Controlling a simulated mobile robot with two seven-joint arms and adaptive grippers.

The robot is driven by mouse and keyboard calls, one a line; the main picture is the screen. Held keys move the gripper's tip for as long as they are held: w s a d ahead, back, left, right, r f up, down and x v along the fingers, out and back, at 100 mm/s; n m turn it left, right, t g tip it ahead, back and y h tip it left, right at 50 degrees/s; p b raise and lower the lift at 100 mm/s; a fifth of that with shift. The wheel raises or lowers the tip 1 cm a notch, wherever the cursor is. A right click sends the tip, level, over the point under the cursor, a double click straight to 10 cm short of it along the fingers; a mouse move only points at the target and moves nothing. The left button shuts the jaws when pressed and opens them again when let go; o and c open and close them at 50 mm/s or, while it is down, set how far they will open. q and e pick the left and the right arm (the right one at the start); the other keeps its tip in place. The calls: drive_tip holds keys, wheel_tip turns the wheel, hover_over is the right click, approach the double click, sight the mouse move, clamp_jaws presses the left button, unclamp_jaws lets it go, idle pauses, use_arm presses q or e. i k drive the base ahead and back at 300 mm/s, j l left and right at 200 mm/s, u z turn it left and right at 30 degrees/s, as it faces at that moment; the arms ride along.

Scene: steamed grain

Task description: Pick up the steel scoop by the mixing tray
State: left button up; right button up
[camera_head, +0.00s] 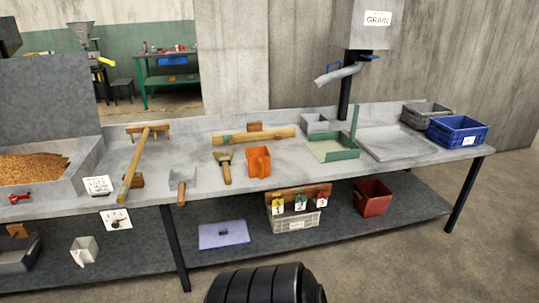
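A grey metal scoop (183,179) with a short wooden handle lies near the front edge of the worktop, left of the middle; it looks like the steel scoop. To its left is a grey, high-backed tray (76,181) holding brown grain, which may be the mixing tray. A wider, shallow grey tray (398,144) lies at the right end of the worktop. Neither of my grippers is in view. A black ribbed part of mine shows at the bottom centre, away from the scoop.
A long wooden tool (140,167) lies just left of the scoop. A brush (223,166) and an orange scoop (258,161) lie to its right. A blue crate (457,131) stands at the far right. The lower shelf (345,228) holds bins.

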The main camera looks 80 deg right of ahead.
sight(180, 181)
drive_tip(key=z, duration=2.65)
drive_tip(key=i+l+u, duration=0.1)
drive_tip(key=i+l, duration=0.05)
drive_tip(key=i, duration=0.05)
